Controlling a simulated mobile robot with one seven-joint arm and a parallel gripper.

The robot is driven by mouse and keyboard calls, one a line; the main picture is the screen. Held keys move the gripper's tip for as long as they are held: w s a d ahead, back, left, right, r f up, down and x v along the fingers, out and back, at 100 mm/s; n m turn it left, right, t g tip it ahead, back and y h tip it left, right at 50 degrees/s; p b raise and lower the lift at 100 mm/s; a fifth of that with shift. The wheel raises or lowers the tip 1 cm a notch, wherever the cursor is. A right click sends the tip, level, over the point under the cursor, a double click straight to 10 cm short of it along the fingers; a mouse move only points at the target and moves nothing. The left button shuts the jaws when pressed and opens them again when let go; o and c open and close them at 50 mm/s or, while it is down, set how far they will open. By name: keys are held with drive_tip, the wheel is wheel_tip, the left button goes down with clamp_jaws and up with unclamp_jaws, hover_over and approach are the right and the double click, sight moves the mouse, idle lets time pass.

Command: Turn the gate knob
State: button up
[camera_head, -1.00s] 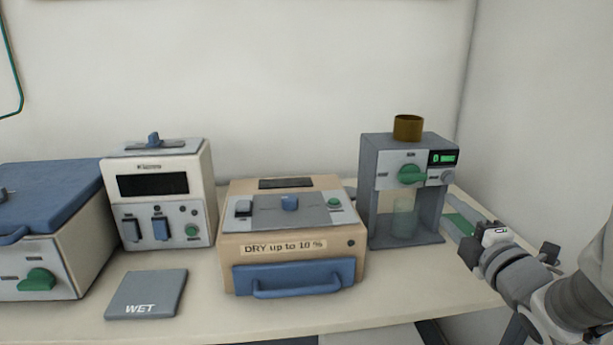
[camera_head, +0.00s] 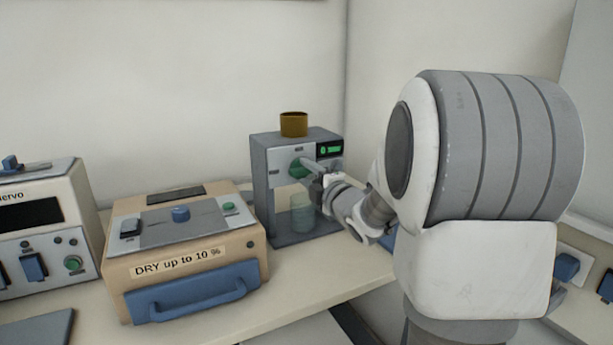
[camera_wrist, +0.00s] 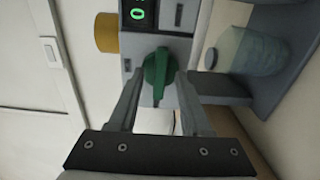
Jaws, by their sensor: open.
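The gate knob is the green knob (camera_head: 297,168) on the upper front of the grey dispenser (camera_head: 262,185). In the wrist view the green knob (camera_wrist: 157,74) lies between the tips of my gripper (camera_wrist: 155,82), with one finger on each side. The fingers are apart; whether they touch the knob I cannot tell. In the head view my gripper (camera_head: 314,171) is at the dispenser's front panel and partly covers the knob.
A brown cup (camera_head: 293,125) tops the dispenser, and a clear beaker (camera_head: 302,214) stands in its lower bay. A green-lit display (camera_head: 329,149) sits beside the knob. A tan box (camera_head: 185,245) labelled "DRY up to 10 %" stands to the left.

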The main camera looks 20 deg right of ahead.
clamp_jaws()
drive_tip(key=shift+m, duration=0.3)
drive_tip(key=m, duration=0.3)
drive_tip(key=m+p, duration=0.1)
drive_tip(key=m, duration=0.4)
drive_tip(key=m+p, duration=0.1)
drive_tip(key=m, duration=0.3)
drive_tip(key=shift+m+p, duration=0.3)
drive_tip(key=m+p, duration=0.1)
drive_tip(key=m, duration=0.3)
drive_tip(key=shift+m+p, duration=0.3)
drive_tip(key=shift+p, duration=0.1)
idle(0.4)
